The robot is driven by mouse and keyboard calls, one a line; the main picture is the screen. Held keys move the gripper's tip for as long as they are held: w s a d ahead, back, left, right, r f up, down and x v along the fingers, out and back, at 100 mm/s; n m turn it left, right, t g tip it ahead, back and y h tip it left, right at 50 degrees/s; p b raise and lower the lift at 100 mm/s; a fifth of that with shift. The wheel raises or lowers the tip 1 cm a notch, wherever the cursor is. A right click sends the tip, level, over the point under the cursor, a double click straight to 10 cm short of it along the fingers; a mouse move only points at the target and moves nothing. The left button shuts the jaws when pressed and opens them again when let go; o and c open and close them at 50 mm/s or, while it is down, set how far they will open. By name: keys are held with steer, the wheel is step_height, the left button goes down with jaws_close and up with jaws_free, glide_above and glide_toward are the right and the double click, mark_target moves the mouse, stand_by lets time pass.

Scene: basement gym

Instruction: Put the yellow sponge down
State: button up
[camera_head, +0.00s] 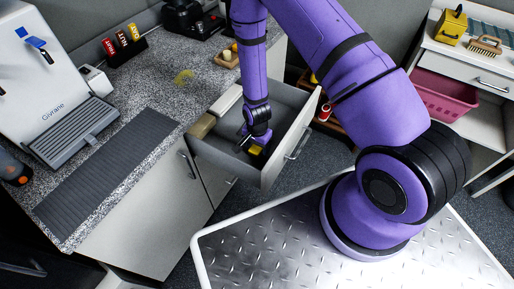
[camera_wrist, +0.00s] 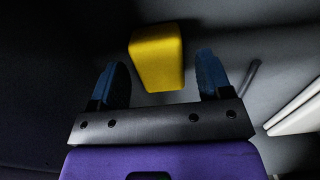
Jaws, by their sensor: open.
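The yellow sponge (camera_wrist: 156,57) lies inside the open drawer (camera_head: 290,133), seen in the wrist view just beyond and between my fingertips. A small part of it shows in the head view (camera_head: 255,150) below my gripper. My gripper (camera_wrist: 160,84) is open, its two blue fingers spread apart on either side of the sponge's near end, with gaps visible between fingers and sponge. In the head view my gripper (camera_head: 250,143) reaches down into the drawer. Most of the sponge is hidden there by my wrist.
The drawer is pulled out from a counter (camera_head: 150,75) with a coffee machine (camera_head: 55,85) and a dark ribbed mat (camera_head: 108,175). Right of it stand a pink basket (camera_head: 445,92) and a white shelf unit holding a brush (camera_head: 485,45). Grey walls of the drawer surround my gripper.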

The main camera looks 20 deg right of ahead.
step_height(320, 180, up, 40)
steer(key=s+d+n+t, duration=0.1)
steer(key=d+n+t, duration=0.2)
steer(key=n, duration=0.2)
steer(key=s+d+r+n+t, duration=0.1)
steer(key=s+d+r+n, duration=0.1)
steer(key=s+r, duration=0.7)
steer(key=s+d+r+n+t, duration=0.1)
steer(key=s+d+r+n, duration=0.1)
steer(key=s+r, duration=0.7)
steer(key=shift+s+n, duration=0.9)
steer(key=shift+s, duration=0.15)
